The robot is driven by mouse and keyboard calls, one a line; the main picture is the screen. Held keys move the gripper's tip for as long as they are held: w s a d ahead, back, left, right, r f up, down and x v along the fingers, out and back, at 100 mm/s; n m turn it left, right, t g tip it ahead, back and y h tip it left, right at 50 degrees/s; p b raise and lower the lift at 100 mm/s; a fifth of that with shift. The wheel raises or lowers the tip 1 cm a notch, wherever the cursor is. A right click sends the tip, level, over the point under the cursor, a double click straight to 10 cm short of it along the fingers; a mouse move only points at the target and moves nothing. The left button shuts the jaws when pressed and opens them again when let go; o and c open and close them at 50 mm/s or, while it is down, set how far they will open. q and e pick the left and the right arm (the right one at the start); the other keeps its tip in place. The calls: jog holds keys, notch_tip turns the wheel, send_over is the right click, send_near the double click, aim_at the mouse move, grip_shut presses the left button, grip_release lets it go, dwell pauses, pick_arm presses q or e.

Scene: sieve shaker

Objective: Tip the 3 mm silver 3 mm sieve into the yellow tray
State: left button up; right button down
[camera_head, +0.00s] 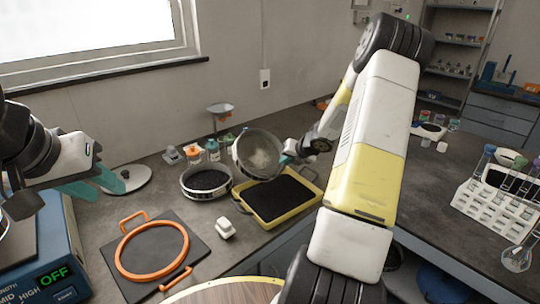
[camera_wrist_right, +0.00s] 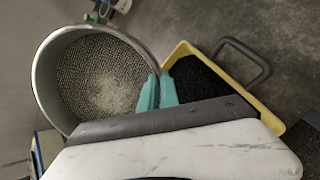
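The silver sieve (camera_head: 257,154) is held steeply tilted, with its mesh facing the camera, beside and above the back left of the yellow tray. A pale patch, perhaps grains, shows on its mesh in the right wrist view (camera_wrist_right: 98,80). My right gripper (camera_head: 290,151) is shut on the sieve's rim; its teal fingers (camera_wrist_right: 158,94) show at the rim in the wrist view. The yellow tray (camera_head: 298,212) lies on the bench with a dark inside; its rim shows in the wrist view (camera_wrist_right: 183,48). My left gripper (camera_head: 92,184) is open and empty at the left.
A silver pan (camera_head: 207,195) with dark contents stands left of the tray. A white block (camera_head: 225,229), an orange ring (camera_head: 118,256) on a dark board, and the blue shaker (camera_head: 62,270) are nearer. Bottles (camera_head: 212,150) stand behind; a tube rack (camera_head: 490,205) is at right.

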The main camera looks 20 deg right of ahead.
jog(key=shift+w+a+g, duration=0.1)
jog(key=shift+a+g, duration=0.1)
jog(key=shift+g, duration=0.1)
jog(key=shift+w+r+g+h, duration=0.15)
jog(key=shift+g+h, duration=0.15)
jog(key=shift+g, duration=0.3)
jog(key=shift+r, duration=0.1)
jog(key=shift+g, duration=0.6)
jog(key=shift+d+g+h, duration=0.1)
jog(key=shift+g+h, duration=0.5)
jog(key=shift+w+a+r+g+h, duration=0.1)
jog(key=shift+a+r+g+h, duration=0.15)
jog(key=shift+g, duration=0.55)
jog(key=shift+d+r+g+h, duration=0.25)
jog(key=shift+g+h, duration=0.1)
jog(key=shift+g, duration=0.15)
